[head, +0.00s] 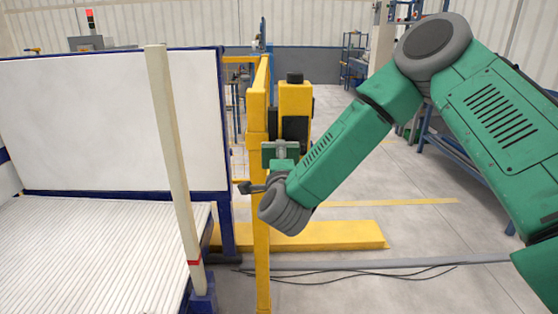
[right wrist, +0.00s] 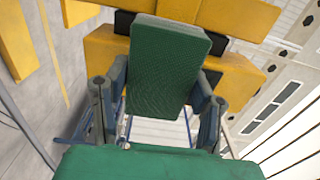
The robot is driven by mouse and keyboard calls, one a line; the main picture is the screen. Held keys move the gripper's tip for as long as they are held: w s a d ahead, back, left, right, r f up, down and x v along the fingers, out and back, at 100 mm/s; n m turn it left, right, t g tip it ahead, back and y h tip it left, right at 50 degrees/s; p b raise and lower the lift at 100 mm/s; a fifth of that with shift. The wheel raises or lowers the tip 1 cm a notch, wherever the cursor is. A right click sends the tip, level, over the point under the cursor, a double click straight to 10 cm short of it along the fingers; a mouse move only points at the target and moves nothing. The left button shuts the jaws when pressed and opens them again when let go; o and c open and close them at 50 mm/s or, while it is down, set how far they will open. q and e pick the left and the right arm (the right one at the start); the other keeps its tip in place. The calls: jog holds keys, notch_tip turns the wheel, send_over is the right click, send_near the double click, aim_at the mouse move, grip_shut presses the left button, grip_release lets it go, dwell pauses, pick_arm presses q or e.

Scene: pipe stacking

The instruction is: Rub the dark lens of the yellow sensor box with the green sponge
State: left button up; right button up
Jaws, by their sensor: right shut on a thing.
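The yellow sensor box (head: 295,98) is mounted beside a yellow post in the middle of the head view, with a black cap on top. Its dark lens (head: 294,128) shows as a black patch low on the box. My right gripper (right wrist: 158,88) is shut on the green sponge (right wrist: 168,55), one grey finger on each side. In the right wrist view the sponge covers the middle of the lens, whose black edges (right wrist: 122,22) show on both sides. Whether the sponge touches the lens I cannot tell. My left gripper is out of view.
The yellow post (head: 258,130) stands close to the left of the box. A pale pole with a red band (head: 172,160) and a white panel (head: 100,120) are further left, above a ribbed surface (head: 90,260). A yellow base beam (head: 330,236) and cables lie on the floor.

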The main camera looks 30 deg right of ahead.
jog(key=shift+d+f, duration=0.1)
jog(key=shift+d, duration=0.2)
jog(key=shift+w, duration=0.3)
jog(key=shift+w+d, duration=0.35)
jog(key=shift+w, duration=0.15)
jog(key=shift+s+d, duration=0.1)
